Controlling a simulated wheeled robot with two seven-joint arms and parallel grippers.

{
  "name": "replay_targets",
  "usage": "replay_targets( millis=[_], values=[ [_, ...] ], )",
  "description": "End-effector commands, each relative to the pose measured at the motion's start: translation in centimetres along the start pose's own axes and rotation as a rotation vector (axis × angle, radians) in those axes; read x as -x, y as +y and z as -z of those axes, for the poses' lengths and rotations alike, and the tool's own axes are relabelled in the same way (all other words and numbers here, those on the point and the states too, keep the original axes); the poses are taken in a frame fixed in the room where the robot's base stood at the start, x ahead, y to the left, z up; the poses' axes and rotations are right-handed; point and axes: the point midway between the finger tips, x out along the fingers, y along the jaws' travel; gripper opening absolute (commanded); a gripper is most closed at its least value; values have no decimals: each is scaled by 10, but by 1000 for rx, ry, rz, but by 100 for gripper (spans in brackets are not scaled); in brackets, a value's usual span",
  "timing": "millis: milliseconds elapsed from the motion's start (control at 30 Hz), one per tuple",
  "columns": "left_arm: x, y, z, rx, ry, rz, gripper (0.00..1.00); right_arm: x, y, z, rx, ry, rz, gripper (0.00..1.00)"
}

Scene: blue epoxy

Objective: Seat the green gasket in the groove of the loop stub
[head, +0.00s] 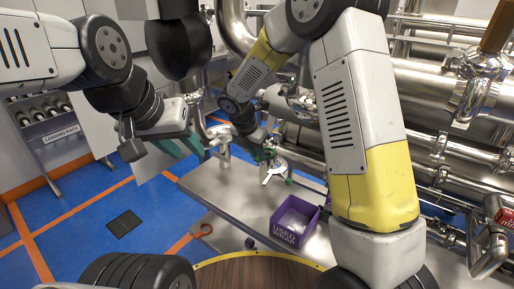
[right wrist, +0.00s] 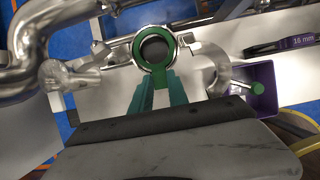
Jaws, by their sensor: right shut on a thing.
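The green gasket (right wrist: 138,52) is a ring with a tab, in the upper middle of the right wrist view. My right gripper (right wrist: 158,88) is shut on its tab with teal fingers. The ring lies in line with the round steel end of the loop stub (right wrist: 166,38), around a dark bore. I cannot tell whether it sits in the groove or just in front of it. In the head view my right gripper (head: 262,154) is low over the bench, and the gasket is too small to make out. My left gripper (head: 181,147) hangs left of the bench, teal fingers apart and empty.
A purple bin (head: 297,220) marked USED WRAP stands on the steel bench (head: 225,190). Steel pipes (head: 440,95) crowd the right side. Blue floor (head: 90,215) is open at left.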

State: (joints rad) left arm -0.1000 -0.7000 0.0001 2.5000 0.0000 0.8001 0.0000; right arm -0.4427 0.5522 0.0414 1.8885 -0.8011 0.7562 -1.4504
Motion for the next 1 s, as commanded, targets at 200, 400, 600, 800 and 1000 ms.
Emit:
replay_targets(
  millis=[200, 400, 600, 800, 1000],
  values=[
    [0, 0, 0, 0, 0, 0, 36, 0, 0, 0, 0, 0, 0, 24],
    [0, 0, 0, 0, 0, 0, 36, 0, 0, 0, 0, 0, 0, 46],
    [0, 0, 0, 0, 0, 0, 36, 1, 0, 0, 0, 0, 0, 46],
    [0, 0, 0, 0, 0, 0, 36, 16, 1, 0, 1, -1, -3, 46],
    [0, 0, 0, 0, 0, 0, 36, 36, 1, 0, 0, -1, -2, 46]
  ],
)
